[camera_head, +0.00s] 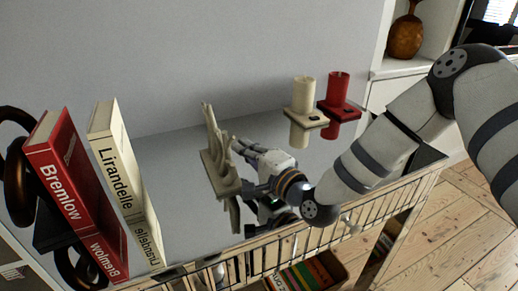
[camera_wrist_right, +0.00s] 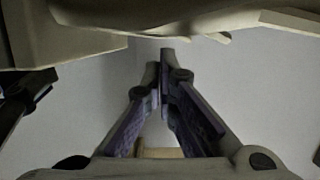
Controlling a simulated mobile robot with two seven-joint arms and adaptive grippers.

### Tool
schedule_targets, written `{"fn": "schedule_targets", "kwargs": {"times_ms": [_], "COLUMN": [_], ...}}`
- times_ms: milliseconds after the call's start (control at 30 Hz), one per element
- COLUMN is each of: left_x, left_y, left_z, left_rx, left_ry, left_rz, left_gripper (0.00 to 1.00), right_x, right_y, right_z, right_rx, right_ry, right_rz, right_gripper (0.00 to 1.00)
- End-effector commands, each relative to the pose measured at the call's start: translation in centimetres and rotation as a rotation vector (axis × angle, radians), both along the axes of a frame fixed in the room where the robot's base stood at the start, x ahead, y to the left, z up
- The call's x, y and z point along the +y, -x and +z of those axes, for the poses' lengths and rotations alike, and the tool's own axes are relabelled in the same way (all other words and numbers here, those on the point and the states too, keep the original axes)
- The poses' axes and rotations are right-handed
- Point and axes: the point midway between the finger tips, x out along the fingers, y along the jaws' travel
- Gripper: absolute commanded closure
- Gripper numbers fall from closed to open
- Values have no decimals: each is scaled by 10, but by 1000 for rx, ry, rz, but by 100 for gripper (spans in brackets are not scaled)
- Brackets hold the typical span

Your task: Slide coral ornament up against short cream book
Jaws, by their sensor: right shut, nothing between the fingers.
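The coral ornament (camera_head: 217,168), cream with upright branches on a flat base, stands on the glossy tabletop near the middle of the head view. The cream book (camera_head: 112,158), marked Lirandelle, stands upright to its left, with a clear gap between them. My right gripper (camera_head: 237,144) is on the ornament's right side, fingers shut and empty, pointing toward it; I cannot tell whether they touch. In the wrist view the shut fingertips (camera_wrist_right: 162,62) point away from the camera, and a pale form, probably the ornament (camera_wrist_right: 75,40), fills the top. My left gripper is out of view.
A red book (camera_head: 68,185) stands left of the cream book, beside a dark ring-shaped bookend (camera_head: 20,175). A cream holder (camera_head: 303,95) and a red holder (camera_head: 338,95) stand at the back right. The tabletop between ornament and cream book is bare.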

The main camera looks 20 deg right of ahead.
Motion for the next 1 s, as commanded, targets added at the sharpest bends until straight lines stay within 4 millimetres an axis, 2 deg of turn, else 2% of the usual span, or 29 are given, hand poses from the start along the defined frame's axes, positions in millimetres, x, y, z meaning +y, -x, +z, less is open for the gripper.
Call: {"fn": "schedule_targets", "kwargs": {"times_ms": [467,567,800,1000], "left_x": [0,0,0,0], "left_y": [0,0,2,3], "left_z": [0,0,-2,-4], "left_rx": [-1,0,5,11], "left_ry": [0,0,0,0], "left_rz": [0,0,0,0], "left_gripper": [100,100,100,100], "right_x": [10,30,102,154], "right_y": [1,2,5,6], "right_z": [-1,-2,-2,-2], "right_rx": [1,2,2,2], "right_ry": [0,-1,-1,1], "right_rz": [0,4,6,4], "right_gripper": [100,100,100,100]}}
